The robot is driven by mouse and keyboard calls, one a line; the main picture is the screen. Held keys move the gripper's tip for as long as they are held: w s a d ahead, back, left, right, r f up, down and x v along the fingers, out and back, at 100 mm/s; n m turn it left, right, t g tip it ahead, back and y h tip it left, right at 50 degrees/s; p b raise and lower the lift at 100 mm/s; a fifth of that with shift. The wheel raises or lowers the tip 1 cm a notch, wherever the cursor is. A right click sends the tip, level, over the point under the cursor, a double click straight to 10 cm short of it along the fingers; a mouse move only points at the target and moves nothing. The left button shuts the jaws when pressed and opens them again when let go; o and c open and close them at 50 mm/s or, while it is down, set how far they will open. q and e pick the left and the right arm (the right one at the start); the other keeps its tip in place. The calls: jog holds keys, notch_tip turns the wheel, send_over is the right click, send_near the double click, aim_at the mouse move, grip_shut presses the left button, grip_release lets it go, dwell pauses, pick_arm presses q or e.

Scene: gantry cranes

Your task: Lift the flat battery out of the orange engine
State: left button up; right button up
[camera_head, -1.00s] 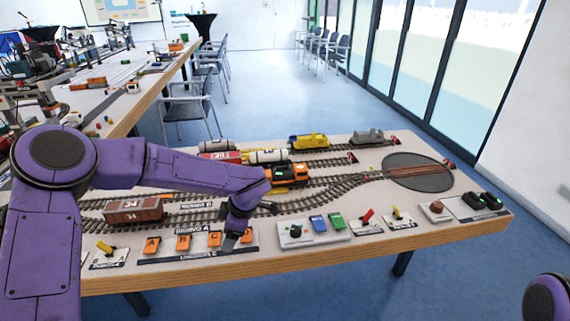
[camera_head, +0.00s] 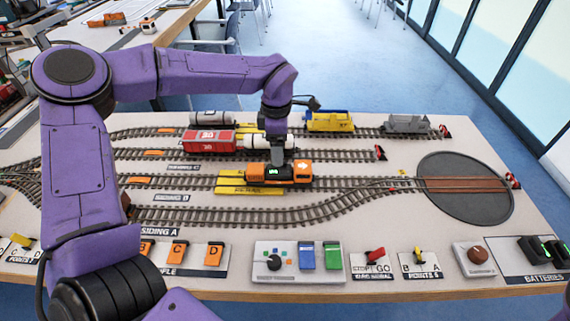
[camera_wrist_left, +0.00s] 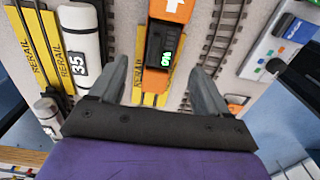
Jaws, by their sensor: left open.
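The orange engine (camera_head: 301,171) stands on a middle track. The flat battery, a black block with small green marks (camera_head: 274,170), sits in its top. In the left wrist view the battery (camera_wrist_left: 162,46) lies in the orange body (camera_wrist_left: 170,10). My left gripper (camera_head: 277,151) points down over the engine. In the left wrist view its two fingers (camera_wrist_left: 158,66) are spread, one on each side of the engine, with the battery between and a little beyond their tips. I see no contact. My right gripper is out of view.
Black batteries with green lights (camera_head: 534,248) lie on the plate marked BATTERIES at the right front. A red wagon (camera_head: 207,141) and a white tank wagon (camera_head: 254,141) stand on the track behind. Yellow rerail strips (camera_head: 249,190) lie beside the engine. The turntable (camera_head: 465,205) is clear.

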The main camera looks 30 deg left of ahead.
aim_at(280, 169)
pick_arm(q)
jog(key=shift+s+f, duration=0.4)
jog(key=shift+f, duration=0.15)
jog(key=shift+s+f, duration=0.15)
jog(key=shift+f, duration=0.15)
jog(key=f, duration=0.1)
jog(key=w+f, duration=0.1)
jog(key=f, duration=0.3)
jog(key=shift+w+d+p, duration=0.25)
jog(key=shift+d+p, duration=0.1)
jog(key=shift+s+f, duration=0.1)
jog(key=shift+f, duration=0.2)
jog(key=shift+s+a, duration=0.1)
jog(key=shift+s, duration=0.1)
jog(key=shift+w, duration=0.1)
jog(key=c, duration=1.2)
jog(key=shift+c, duration=0.4)
